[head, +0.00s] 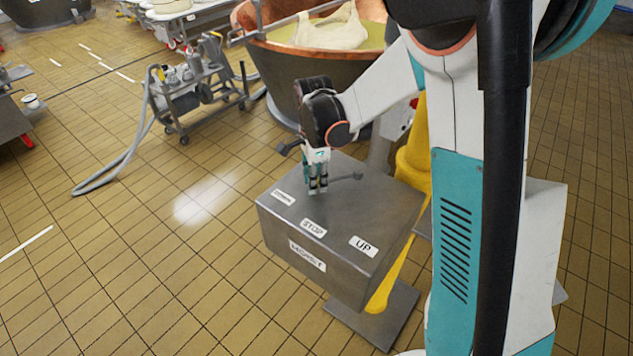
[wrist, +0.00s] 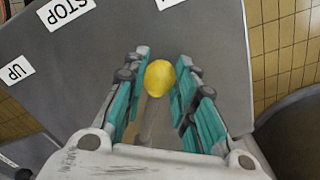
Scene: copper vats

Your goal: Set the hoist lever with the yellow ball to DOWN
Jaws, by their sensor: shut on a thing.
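The hoist box (head: 345,215) has a grey metal top with three white labels. The UP label (head: 363,246) is at right and the STOP label (head: 313,227) in the middle. The left label (head: 284,197) is too small to read surely. My gripper (head: 317,188) points down over the top. In the wrist view the yellow ball (wrist: 160,78) sits between my fingers, which are shut on it. The lever's shaft (head: 345,177) runs left to my fingers, roughly toward the left label. The same label is cut off at the top edge of the wrist view (wrist: 168,3).
A copper vat (head: 315,70) stands behind the box. A wheeled pump cart (head: 195,88) with a grey hose (head: 125,160) is at the back left. A yellow post (head: 412,160) stands by the box.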

